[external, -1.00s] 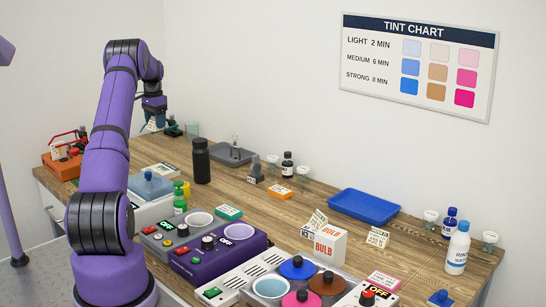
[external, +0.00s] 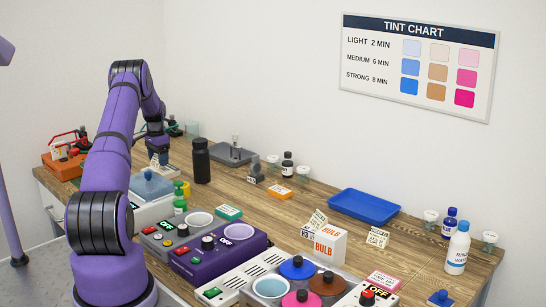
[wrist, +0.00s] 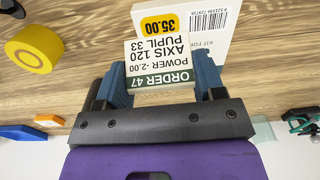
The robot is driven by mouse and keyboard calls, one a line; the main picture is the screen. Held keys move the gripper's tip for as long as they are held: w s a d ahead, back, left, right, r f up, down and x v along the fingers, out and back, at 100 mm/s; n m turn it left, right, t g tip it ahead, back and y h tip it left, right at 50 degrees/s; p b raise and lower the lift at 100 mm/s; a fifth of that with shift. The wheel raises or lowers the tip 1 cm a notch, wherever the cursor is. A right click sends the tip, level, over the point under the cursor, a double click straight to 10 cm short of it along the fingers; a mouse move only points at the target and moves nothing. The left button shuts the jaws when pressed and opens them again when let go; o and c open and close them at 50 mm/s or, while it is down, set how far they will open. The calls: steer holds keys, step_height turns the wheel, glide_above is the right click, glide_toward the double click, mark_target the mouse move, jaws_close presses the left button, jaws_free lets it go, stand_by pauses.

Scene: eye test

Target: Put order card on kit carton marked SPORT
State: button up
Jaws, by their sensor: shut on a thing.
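My gripper (wrist: 163,82) is shut on the order card (wrist: 160,62), a white card with a green band reading ORDER 47; its print is upside down in the wrist view. In the external view my gripper (external: 156,152) is low over the far left part of the bench. A white carton (wrist: 212,22) with a yellow 35.00 label, a barcode and the partly hidden words KIT FOR lies behind the card in the wrist view. The word SPORT is not visible. I cannot tell whether card and carton touch.
A yellow roll (wrist: 32,50) is left of the carton in the wrist view. In the external view a black bottle (external: 201,160) and a grey tray (external: 232,154) stand right of my gripper. A blue tray (external: 365,206) and a BULB carton (external: 325,245) are farther right.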

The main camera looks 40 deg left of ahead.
steer(key=shift+f, duration=1.45)
steer(key=shift+f, duration=0.15)
steer(key=o, duration=0.9)
step_height(320, 180, up, 12)
steer(key=shift+r, duration=0.15)
steer(key=shift+d+r, duration=0.1)
